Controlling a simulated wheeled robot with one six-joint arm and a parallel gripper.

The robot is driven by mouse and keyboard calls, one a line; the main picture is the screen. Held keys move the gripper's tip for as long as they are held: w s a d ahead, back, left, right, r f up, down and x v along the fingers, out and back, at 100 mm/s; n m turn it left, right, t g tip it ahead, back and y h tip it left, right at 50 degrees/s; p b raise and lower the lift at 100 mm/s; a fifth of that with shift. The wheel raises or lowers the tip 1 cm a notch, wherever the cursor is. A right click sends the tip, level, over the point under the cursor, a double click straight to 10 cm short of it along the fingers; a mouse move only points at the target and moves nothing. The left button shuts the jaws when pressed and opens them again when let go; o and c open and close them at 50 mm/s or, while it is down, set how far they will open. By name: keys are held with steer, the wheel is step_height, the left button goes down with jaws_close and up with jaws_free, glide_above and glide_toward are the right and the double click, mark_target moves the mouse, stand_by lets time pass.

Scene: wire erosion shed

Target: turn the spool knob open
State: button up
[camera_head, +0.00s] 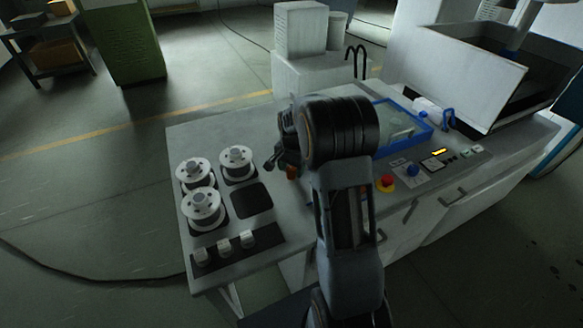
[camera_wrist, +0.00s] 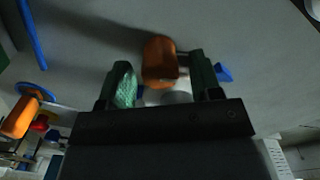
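An orange knob (camera_wrist: 160,60), which looks like the spool knob, shows in the wrist view between the two fingers of my gripper (camera_wrist: 160,72). There is a visible gap on both sides, so the fingers are open and do not appear closed on it. A pale round part shows just below the orange knob. In the head view my gripper (camera_head: 280,152) is above the machine table, right of the spools, and a small orange piece (camera_head: 292,172) shows beside it. My arm hides part of this area.
Three white wire spools (camera_head: 203,206) stand on the left of the table (camera_head: 270,225), beside an empty dark pad (camera_head: 252,200). A blue-rimmed tray (camera_head: 425,137) lies behind my arm.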

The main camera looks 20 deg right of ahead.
mark_target(292, 168)
steer(key=c, duration=0.8)
steer(key=shift+f+n+b, duration=0.1)
steer(key=shift+n+b, duration=0.3)
steer(key=shift+n, duration=0.8)
steer(key=shift+c, duration=0.2)
steer(key=n, duration=0.3)
steer(key=o, duration=0.9)
step_height(292, 168, up, 14)
steer(key=shift+r+b, duration=0.1)
steer(key=shift+b, duration=0.55)
